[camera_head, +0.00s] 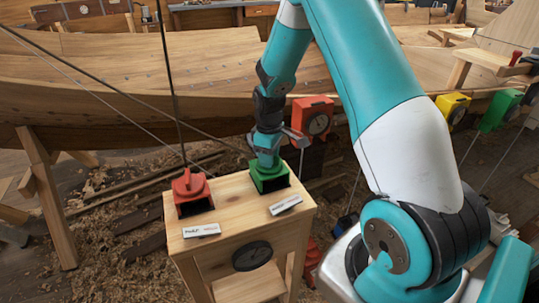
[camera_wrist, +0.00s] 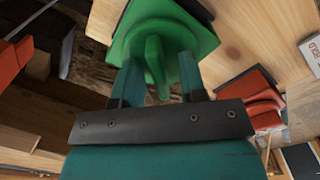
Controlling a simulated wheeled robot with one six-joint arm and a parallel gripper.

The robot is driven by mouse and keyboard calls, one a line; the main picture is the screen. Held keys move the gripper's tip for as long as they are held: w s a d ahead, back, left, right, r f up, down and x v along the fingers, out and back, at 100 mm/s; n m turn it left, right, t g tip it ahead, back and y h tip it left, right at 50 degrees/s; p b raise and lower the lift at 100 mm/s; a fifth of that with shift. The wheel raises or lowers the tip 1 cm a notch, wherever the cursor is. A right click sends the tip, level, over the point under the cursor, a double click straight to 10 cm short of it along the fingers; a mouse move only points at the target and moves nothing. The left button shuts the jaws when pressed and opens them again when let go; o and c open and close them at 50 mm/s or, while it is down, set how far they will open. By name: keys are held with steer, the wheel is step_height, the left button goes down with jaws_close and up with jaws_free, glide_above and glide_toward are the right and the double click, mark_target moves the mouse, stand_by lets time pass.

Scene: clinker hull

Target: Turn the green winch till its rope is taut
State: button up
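The green winch (camera_head: 268,180) stands at the right back of a wooden stand's top. My gripper (camera_head: 266,160) is right over it, pointing down. In the wrist view, the green winch (camera_wrist: 165,35) has its handle (camera_wrist: 156,68) between my two fingers (camera_wrist: 160,80). The fingers are apart, and a small gap seems to show beside the handle. Whether a finger touches it is hard to tell. My gripper hides part of the winch in the head view. The green winch's rope cannot be clearly made out.
A red winch (camera_head: 192,190) stands at the left of the wooden stand (camera_head: 238,215), near two labels (camera_head: 201,230). Dark ropes run past it. A red box with a dial (camera_head: 313,118) is behind my gripper, before the wooden hull (camera_head: 120,75). Yellow (camera_head: 453,107) and green boxes (camera_head: 500,110) are at right.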

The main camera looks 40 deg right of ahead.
jaws_close()
steer(key=shift+m, duration=0.3)
steer(key=m, duration=0.4)
steer(key=shift+r+p, duration=0.1)
steer(key=shift+p, duration=0.3)
steer(key=m, duration=0.5)
steer(key=shift+m, duration=0.5)
jaws_free()
